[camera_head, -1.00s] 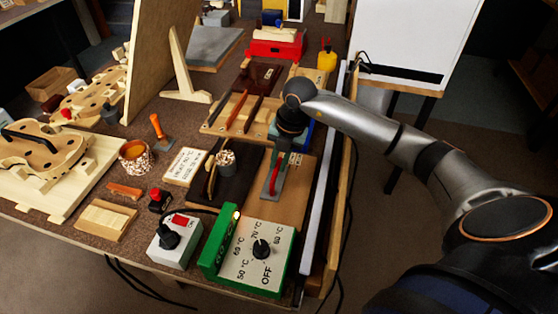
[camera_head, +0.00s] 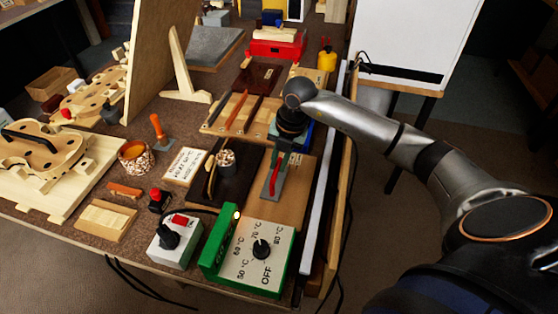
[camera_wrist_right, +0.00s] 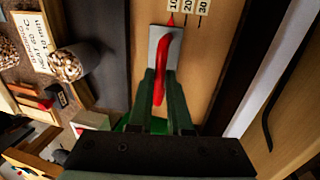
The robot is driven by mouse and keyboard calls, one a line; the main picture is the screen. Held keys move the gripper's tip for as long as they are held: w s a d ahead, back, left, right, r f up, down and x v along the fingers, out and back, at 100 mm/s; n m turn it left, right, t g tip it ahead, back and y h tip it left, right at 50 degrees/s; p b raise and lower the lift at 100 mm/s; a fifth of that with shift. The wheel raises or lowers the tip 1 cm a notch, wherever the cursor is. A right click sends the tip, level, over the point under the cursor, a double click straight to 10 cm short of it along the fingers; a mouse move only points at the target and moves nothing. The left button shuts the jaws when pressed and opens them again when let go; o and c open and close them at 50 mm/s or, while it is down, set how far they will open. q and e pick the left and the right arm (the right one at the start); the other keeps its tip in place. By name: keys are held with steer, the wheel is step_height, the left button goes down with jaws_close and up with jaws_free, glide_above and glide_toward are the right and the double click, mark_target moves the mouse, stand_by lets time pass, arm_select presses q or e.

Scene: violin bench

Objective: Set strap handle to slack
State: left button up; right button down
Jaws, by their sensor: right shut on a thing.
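The strap handle (camera_head: 274,182) is a red lever on a grey metal plate (camera_head: 265,193), on the brown wooden board at the right of the bench. In the right wrist view the red handle (camera_wrist_right: 163,58) runs between the green fingers of my right gripper (camera_wrist_right: 160,80). The fingers are shut on it. A red pointer (camera_wrist_right: 171,21) beyond the plate is at the 10 mark of a white scale (camera_wrist_right: 188,8). In the head view my right gripper (camera_head: 282,152) comes down over the handle's far end and partly hides it. My left gripper is not in view.
A green temperature box (camera_head: 252,258) with a dial stands in front of the board. A black slab (camera_head: 236,190) lies to the left. A long white strip (camera_head: 320,205) runs along the right bench edge. A grey switch box (camera_head: 178,243) stands at the front.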

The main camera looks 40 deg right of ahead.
mark_target(267, 177)
steer(key=shift+w+a, duration=0.1)
steer(key=shift+w+a, duration=0.25)
steer(key=shift+w+a+r, duration=0.1)
steer(key=shift+w+a, duration=0.7)
steer(key=shift+w, duration=0.2)
steer(key=c, duration=0.8)
jaws_free()
steer(key=shift+c, duration=0.2)
steer(key=shift+r, duration=0.3)
step_height(267, 177, up, 12)
steer(key=s+d, duration=0.1)
steer(key=s, duration=0.1)
steer(key=shift+d+f, duration=0.2)
steer(key=shift+d, duration=0.1)
